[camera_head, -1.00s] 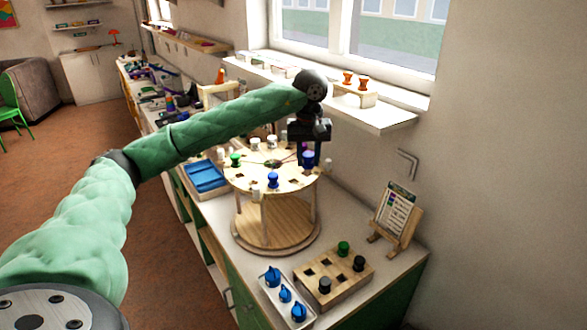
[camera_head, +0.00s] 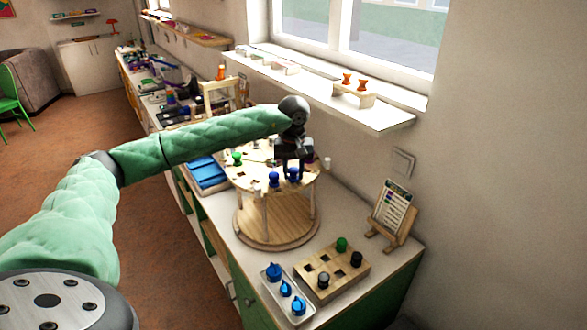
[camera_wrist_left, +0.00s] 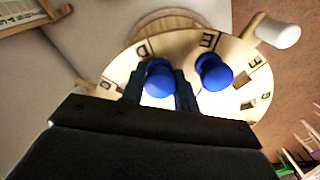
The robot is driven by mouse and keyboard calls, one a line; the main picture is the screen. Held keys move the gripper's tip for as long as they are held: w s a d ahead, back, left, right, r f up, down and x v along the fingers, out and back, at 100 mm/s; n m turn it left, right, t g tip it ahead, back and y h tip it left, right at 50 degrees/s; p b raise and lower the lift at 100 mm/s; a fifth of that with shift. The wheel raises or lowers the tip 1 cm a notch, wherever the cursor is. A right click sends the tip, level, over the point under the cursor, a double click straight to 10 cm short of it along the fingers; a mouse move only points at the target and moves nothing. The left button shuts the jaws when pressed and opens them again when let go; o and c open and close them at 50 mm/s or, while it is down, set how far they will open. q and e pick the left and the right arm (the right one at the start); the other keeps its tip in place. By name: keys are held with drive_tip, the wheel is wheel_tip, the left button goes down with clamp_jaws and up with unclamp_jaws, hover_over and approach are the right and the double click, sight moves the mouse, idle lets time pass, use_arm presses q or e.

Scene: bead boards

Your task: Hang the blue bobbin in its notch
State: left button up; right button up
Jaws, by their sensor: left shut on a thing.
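My left gripper (camera_head: 290,168) is shut on a blue bobbin (camera_head: 294,176) at the near right part of the round wooden board (camera_head: 250,184). In the left wrist view the held blue bobbin (camera_wrist_left: 158,80) is between the two dark fingers (camera_wrist_left: 159,92), next to a letter D on the board (camera_wrist_left: 130,66). A second blue bobbin (camera_head: 274,180) stands just left of it in the head view; it also shows in the left wrist view (camera_wrist_left: 213,73), near a letter E. Whether the held bobbin sits in a notch is hidden.
A green bobbin (camera_head: 237,158) stands on the board's left. A white tray (camera_head: 263,287) with several blue pieces and a wooden block (camera_head: 308,269) with green and dark pegs are in front. A card on a stand (camera_head: 392,212) is at right.

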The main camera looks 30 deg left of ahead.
use_arm(q)
drive_tip(key=shift+f, duration=0.1)
drive_tip(key=shift+f, duration=0.1)
idle(0.3)
drive_tip(key=o, duration=0.7)
drive_tip(key=shift+r, duration=0.2)
